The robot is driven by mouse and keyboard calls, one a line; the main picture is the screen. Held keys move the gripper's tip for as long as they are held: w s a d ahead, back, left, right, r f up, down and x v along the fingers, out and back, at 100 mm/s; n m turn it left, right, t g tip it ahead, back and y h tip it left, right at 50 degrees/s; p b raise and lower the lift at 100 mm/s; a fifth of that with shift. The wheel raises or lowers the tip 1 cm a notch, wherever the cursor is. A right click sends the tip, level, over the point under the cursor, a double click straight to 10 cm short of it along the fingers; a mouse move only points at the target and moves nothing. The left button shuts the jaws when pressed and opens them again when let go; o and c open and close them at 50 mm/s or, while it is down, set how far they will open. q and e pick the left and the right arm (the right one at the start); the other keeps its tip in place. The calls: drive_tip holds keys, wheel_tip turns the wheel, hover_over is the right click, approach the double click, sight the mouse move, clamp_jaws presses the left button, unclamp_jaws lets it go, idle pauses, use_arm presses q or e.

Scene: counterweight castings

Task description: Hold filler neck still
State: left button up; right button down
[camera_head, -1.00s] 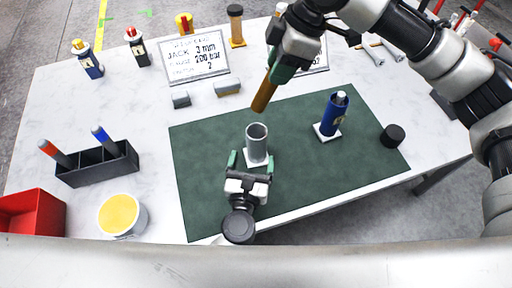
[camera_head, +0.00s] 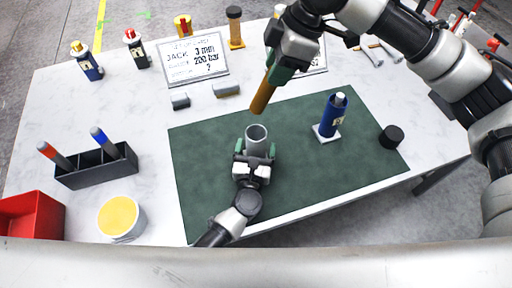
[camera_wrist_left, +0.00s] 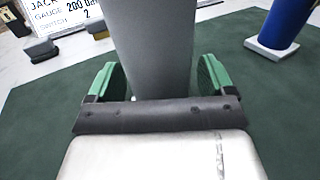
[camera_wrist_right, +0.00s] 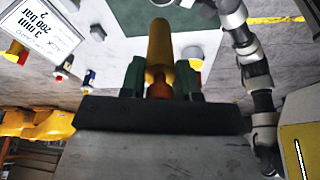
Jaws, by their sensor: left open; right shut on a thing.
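The grey open-topped tube, which looks like the filler neck (camera_head: 257,134), stands upright on the green mat (camera_head: 205,190). My left gripper (camera_head: 255,150) is low on the mat with its green fingers on either side of the tube. In the left wrist view the tube (camera_wrist_left: 155,45) rises between the open fingers (camera_wrist_left: 158,78), with a gap showing on each side. My right gripper (camera_head: 275,74) is shut on an amber-brown rod (camera_head: 262,97), held tilted above the mat behind the tube. The rod also shows in the right wrist view (camera_wrist_right: 159,45).
A blue bottle (camera_head: 331,115) on a white base and a black cap (camera_head: 391,136) are to the right. A black holder (camera_head: 98,168), a yellow-topped tub (camera_head: 121,218) and a red bin (camera_head: 35,215) are left. Signs and small blocks lie behind. The left mat is clear.

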use_arm(q)
drive_tip(key=shift+c, duration=0.7)
idle(0.5)
drive_tip(key=c, duration=1.1)
drive_tip(key=shift+c, duration=0.2)
use_arm(e)
drive_tip(key=shift+h, duration=0.9)
drive_tip(key=shift+a+h, duration=0.1)
drive_tip(key=shift+h, duration=1)
